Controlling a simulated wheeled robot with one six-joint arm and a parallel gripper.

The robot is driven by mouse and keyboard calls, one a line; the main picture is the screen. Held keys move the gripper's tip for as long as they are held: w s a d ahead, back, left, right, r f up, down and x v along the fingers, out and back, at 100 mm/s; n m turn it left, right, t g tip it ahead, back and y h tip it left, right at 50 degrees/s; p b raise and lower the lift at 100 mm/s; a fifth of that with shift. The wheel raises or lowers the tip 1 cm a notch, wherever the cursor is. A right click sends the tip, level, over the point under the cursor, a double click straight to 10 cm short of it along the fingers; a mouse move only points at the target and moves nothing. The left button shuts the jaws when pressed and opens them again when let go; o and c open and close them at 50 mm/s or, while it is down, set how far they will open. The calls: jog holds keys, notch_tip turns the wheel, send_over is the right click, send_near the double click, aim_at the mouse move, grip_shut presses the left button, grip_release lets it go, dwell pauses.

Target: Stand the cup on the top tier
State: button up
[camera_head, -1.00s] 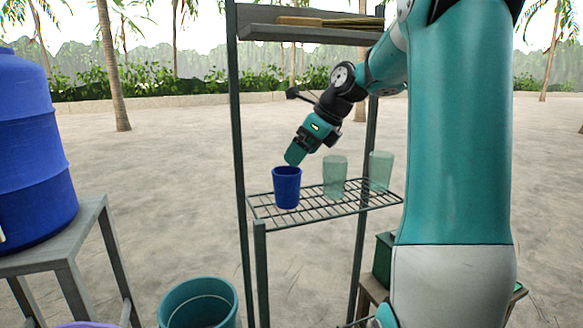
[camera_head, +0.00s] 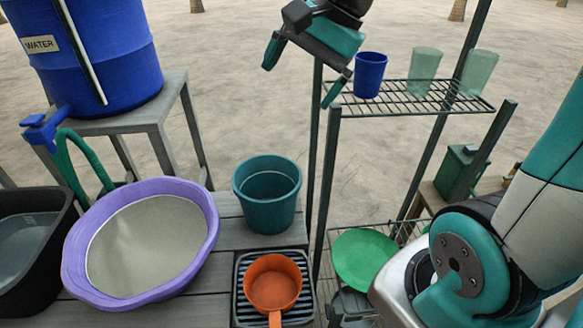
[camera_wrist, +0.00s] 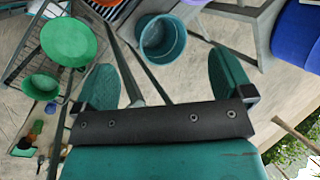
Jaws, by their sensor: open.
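The blue cup (camera_head: 370,75) stands upright at the left end of the wire rack tier (camera_head: 415,112) in the head view. Two translucent green cups stand to its right, one in the middle (camera_head: 424,69) and one at the right end (camera_head: 478,72). My gripper (camera_head: 303,72) is open and empty, left of the blue cup and apart from it. Its two green fingers also show spread in the wrist view (camera_wrist: 165,80), with nothing between them. The blue cup is not in the wrist view.
Below are a teal bucket (camera_head: 268,220), a purple basin (camera_head: 200,255), an orange pan (camera_head: 272,283) and a green plate (camera_head: 365,258). A blue water barrel (camera_head: 110,75) stands on a grey stand at left. Rack posts rise close to my gripper.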

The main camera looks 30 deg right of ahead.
jog(key=s+a+f+n+g, duration=0.1)
jog(key=s+a+f+n, duration=0.2)
jog(key=s+a+n, duration=0.2)
jog(key=s+a+f+n+g+b, duration=0.1)
jog(key=s+a+f+n, duration=0.3)
jog(key=s+n, duration=0.5)
jog(key=shift+a+n+g, duration=0.4)
jog(key=shift+a+n, duration=0.4)
jog(key=shift+n, duration=1.2)
